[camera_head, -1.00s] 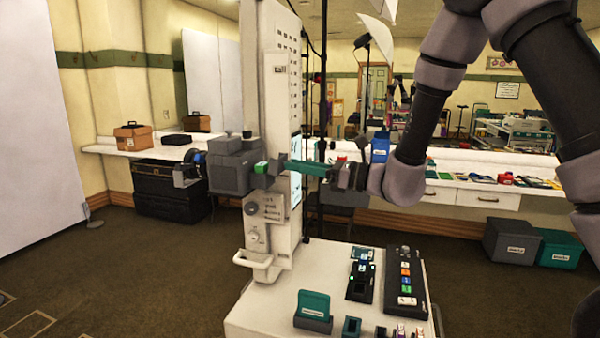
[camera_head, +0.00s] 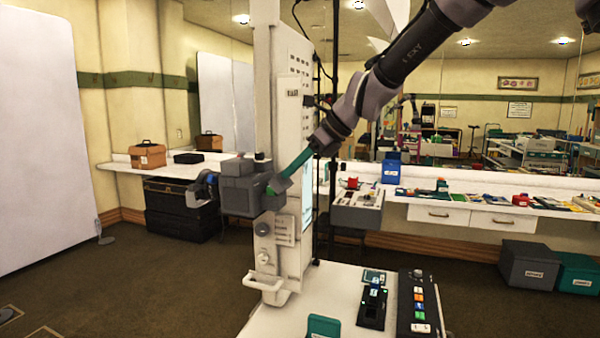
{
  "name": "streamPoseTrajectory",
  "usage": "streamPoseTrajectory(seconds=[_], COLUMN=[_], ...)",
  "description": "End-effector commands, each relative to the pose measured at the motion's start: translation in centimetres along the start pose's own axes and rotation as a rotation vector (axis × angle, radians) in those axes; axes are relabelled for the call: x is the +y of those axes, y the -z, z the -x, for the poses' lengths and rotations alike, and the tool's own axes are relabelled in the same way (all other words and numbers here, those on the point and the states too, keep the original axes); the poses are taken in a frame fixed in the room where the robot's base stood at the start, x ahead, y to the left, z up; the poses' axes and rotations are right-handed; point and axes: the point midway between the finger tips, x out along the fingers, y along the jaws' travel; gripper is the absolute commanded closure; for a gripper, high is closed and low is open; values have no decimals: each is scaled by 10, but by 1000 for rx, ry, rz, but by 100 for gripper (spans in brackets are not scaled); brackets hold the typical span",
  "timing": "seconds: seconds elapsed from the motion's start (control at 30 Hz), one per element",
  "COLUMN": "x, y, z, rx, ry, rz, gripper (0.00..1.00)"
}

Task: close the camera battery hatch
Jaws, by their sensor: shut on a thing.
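The camera (camera_head: 238,196) is a dark grey boxy body on the white upright column, with its lens (camera_head: 201,188) facing left. A long teal piece (camera_head: 294,166), which looks like the battery hatch, slants up and right from the camera's right end. My gripper (camera_head: 311,152) is at its upper end and shut on it. The piece stands angled out from the body. A small green patch (camera_head: 270,190) shows at its lower end, by the camera. The fingertips are too small to make out clearly, and the inside of the battery bay is hidden.
A white cart top (camera_head: 285,320) below holds a dark charger-like device (camera_head: 373,307), a button panel (camera_head: 419,303) and a teal block (camera_head: 324,327). A grey console (camera_head: 356,212) stands right of the column.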

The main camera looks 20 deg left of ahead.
Motion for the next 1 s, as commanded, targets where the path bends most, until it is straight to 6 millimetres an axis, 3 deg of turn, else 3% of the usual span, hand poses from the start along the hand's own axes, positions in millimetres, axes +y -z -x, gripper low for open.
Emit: streamPoseTrajectory(seconds=[0.4,1.0], x=[0,-1], y=[-24,-38], z=[-15,-40], rx=[337,773], ry=[0,-2], rz=[1,-4], gripper=[100,100])
